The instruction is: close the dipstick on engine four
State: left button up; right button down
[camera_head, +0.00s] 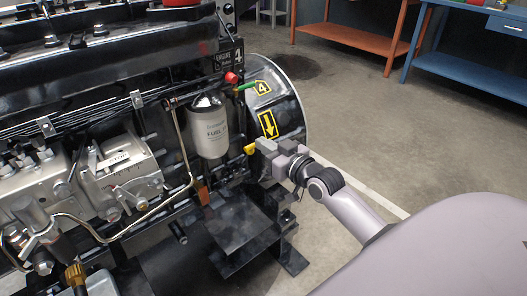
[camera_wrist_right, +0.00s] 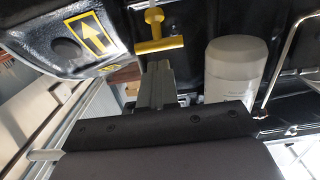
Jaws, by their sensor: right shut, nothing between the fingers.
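Engine four (camera_head: 75,92) fills the left of the head view, with an "ENGINE 4" plate (camera_head: 229,59) at its upper end. My left gripper is out of view.
A white fuel filter (camera_head: 211,130) stands left of the handle. A black housing with a yellow arrow label (camera_head: 267,124) is behind the gripper. A red knob (camera_head: 231,77) and green handle (camera_head: 246,86) sit above. Open floor lies to the right, with orange and blue benches beyond.

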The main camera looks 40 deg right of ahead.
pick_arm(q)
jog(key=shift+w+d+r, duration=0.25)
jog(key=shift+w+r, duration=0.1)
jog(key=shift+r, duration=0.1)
pick_arm(e)
jog(key=shift+w+f, duration=0.4)
jog(key=shift+f, duration=0.05)
pick_arm(q)
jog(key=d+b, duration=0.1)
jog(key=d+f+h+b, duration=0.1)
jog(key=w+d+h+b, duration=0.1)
jog(key=b, duration=0.1)
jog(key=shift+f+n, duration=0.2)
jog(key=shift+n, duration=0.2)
pick_arm(e)
jog(key=w+f, duration=0.3)
jog(key=f, duration=0.3)
jog(key=shift+w+a+f, duration=0.15)
jog(key=shift+w+f, duration=0.05)
jog(key=shift+w, duration=0.1)
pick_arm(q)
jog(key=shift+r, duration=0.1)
